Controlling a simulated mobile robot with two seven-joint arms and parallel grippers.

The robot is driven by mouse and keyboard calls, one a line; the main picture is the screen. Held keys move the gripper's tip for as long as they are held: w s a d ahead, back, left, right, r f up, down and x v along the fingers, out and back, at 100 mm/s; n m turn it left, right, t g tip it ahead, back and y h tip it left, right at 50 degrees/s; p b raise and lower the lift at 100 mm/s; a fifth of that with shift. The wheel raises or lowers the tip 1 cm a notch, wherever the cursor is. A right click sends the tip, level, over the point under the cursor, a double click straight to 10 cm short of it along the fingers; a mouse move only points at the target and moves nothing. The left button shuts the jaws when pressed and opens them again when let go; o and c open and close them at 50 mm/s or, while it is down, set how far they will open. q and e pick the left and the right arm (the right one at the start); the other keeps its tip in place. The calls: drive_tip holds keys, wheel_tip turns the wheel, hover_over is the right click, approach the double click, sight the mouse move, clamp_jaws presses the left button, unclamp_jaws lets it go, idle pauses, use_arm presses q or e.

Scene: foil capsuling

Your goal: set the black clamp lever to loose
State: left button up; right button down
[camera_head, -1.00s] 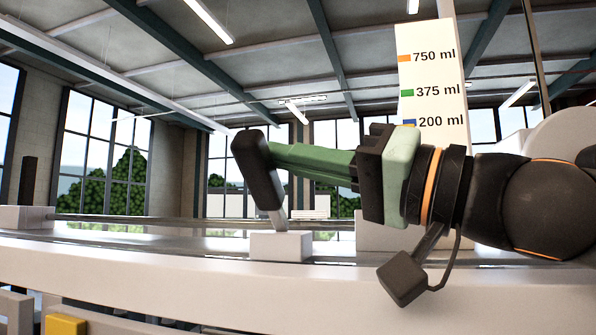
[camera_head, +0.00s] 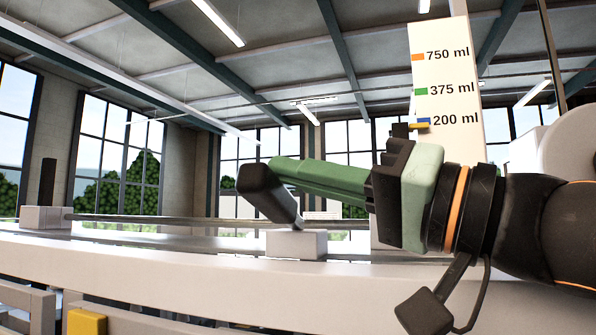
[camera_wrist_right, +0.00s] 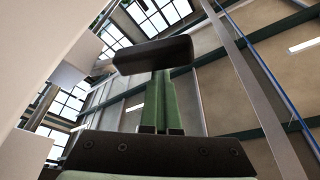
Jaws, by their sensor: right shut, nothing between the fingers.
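The black clamp lever (camera_head: 268,193) is a thick black handle on a short metal stem, rising from a white block (camera_head: 296,244) on the rail. The fingertips are right against or just behind the handle's upper part; contact is hard to tell. In the right wrist view the handle (camera_wrist_right: 153,54) lies across the ends of the green fingers (camera_wrist_right: 160,85). My left gripper is out of view.
A white scale plate (camera_head: 446,90) marked 750, 375 and 200 ml stands behind my right gripper, with a small yellow-and-black pointer near 200 ml. A thin rod runs left to another white block (camera_head: 45,217) with a black upright. A yellow block (camera_head: 87,322) sits below.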

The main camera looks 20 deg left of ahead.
drive_tip(key=shift+s+f, duration=0.15)
drive_tip(key=shift+f, duration=0.2)
drive_tip(key=shift+d+f, duration=0.1)
drive_tip(key=shift+d, duration=0.2)
drive_tip(key=p+v, duration=0.2)
drive_tip(key=v, duration=0.9)
drive_tip(key=shift+d+r, duration=0.25)
drive_tip(key=shift+d, duration=0.15)
drive_tip(key=shift+s, duration=0.15)
